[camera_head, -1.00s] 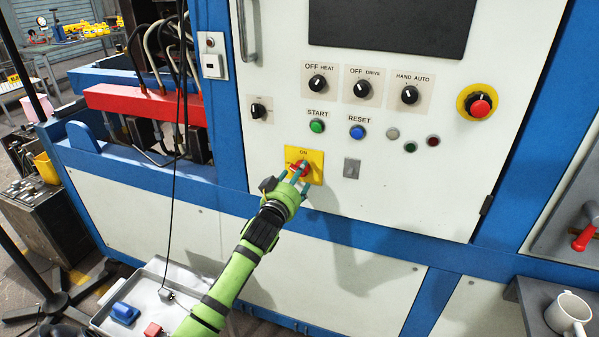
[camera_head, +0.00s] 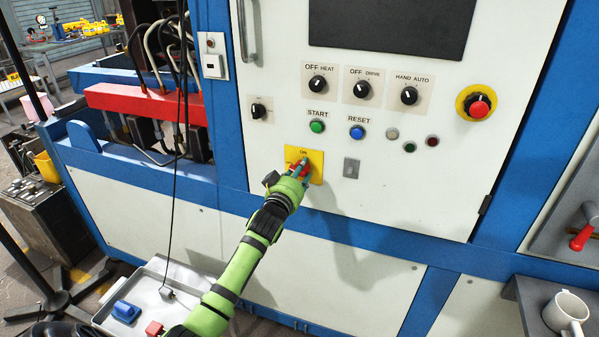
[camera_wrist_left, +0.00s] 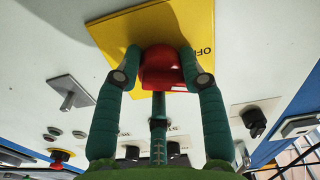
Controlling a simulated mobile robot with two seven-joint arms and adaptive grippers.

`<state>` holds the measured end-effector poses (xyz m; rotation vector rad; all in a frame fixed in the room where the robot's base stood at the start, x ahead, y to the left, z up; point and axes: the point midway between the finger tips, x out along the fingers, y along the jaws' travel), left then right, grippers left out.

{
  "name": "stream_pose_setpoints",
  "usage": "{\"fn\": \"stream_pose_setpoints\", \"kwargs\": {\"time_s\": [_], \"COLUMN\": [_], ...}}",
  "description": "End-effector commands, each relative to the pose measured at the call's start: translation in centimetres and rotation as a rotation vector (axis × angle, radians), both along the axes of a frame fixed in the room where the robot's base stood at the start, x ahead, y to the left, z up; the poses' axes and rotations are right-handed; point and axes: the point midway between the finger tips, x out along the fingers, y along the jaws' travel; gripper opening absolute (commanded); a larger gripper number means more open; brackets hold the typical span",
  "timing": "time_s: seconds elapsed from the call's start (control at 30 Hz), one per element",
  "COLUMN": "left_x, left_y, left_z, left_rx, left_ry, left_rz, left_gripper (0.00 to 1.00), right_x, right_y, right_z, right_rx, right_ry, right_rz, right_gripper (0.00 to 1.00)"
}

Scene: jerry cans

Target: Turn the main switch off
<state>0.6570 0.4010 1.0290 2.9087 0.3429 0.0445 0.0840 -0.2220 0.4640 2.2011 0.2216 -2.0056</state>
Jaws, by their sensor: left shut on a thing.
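The main switch is a red knob (camera_wrist_left: 160,70) on a yellow plate (camera_head: 318,157) low on the white cabinet door. The plate reads "ON" at its top in the head view, and part of "OFF" shows on it in the left wrist view. My left gripper (camera_head: 301,170) is at the switch, its fingers on either side of the red knob and shut on it. In the head view the green gripper hides most of the knob, so its exact angle is hard to tell. My right gripper is not in view.
Above are black selector knobs (camera_head: 362,89), a green START button (camera_head: 317,126), a blue RESET button (camera_head: 357,132) and a red emergency button (camera_head: 479,106). A small metal plate (camera_head: 351,168) sits right of the switch. A tray (camera_head: 150,287) stands lower left; a white mug (camera_head: 566,314) lower right.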

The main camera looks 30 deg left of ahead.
Motion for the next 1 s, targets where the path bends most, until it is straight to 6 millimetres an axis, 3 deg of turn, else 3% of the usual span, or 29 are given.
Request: {"fn": "stream_pose_setpoints", "kwargs": {"time_s": [0.23,0.6,0.63,0.67,0.7,1.0], "left_x": [0.0,0.0,0.0,0.0,0.0,0.0], "left_y": [-0.2,-0.3,-0.3,-0.3,-0.3,-0.2], "left_z": [-0.3,-0.6,-0.6,-0.6,-0.6,-0.3], "left_rx": [-0.326,-0.386,-0.387,-0.387,-0.385,-0.382], "left_ry": [-0.066,-0.079,-0.078,-0.078,-0.078,-0.085], "left_rz": [0.001,-0.001,-0.001,-0.001,-0.001,0.0], "left_gripper": [0.08,0.08,0.48,0.6,0.64,0.64], "right_x": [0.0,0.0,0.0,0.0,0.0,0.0], "right_y": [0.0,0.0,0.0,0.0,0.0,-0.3], "right_z": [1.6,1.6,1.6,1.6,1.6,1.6], "right_rx": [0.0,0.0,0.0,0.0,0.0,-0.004], "right_ry": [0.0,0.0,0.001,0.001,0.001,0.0], "right_rz": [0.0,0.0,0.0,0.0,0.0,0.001], "right_gripper": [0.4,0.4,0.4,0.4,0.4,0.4]}}
